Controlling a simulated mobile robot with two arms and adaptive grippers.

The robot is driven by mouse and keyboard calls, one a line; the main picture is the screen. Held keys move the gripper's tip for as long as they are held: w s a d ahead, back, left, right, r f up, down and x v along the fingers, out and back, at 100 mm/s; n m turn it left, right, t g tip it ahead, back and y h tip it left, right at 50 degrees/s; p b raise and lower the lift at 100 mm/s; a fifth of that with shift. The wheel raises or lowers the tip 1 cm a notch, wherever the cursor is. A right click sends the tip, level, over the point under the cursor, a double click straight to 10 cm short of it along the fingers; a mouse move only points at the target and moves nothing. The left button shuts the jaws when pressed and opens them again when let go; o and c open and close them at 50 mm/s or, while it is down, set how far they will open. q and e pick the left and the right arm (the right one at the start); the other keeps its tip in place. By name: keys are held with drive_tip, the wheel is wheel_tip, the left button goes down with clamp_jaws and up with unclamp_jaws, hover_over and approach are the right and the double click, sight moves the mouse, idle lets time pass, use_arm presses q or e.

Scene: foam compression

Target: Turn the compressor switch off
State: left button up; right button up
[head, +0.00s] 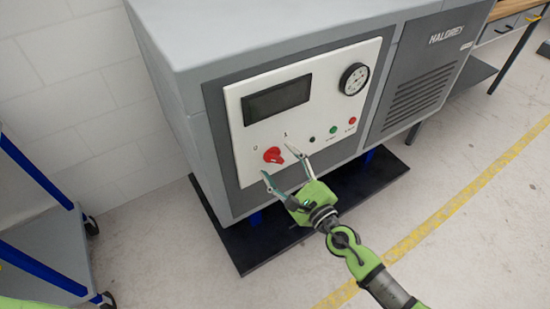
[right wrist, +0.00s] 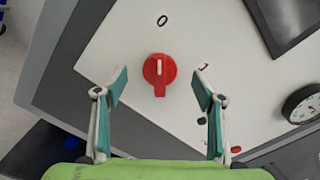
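The compressor (head: 220,55) is a grey cabinet with a white control panel (head: 240,160). The red rotary switch (head: 273,155) sits low on the panel, below the marks "0" and "1". In the right wrist view the red switch (right wrist: 160,75) has a white line pointing up at the "0". My right gripper (head: 277,162) is open and empty in front of the switch. In the right wrist view its fingertips (right wrist: 160,86) stand on either side of the switch, with a visible gap on both sides. My left gripper is not in view.
A dark display (head: 277,99), a round gauge (head: 353,79) and small black, green and red buttons (head: 332,129) share the panel. A blue-framed cart (head: 45,235) stands at the left.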

drive_tip(key=shift+s, duration=0.1)
idle(0.5)
drive_tip(key=v, duration=0.7)
idle(0.4)
idle(0.3)
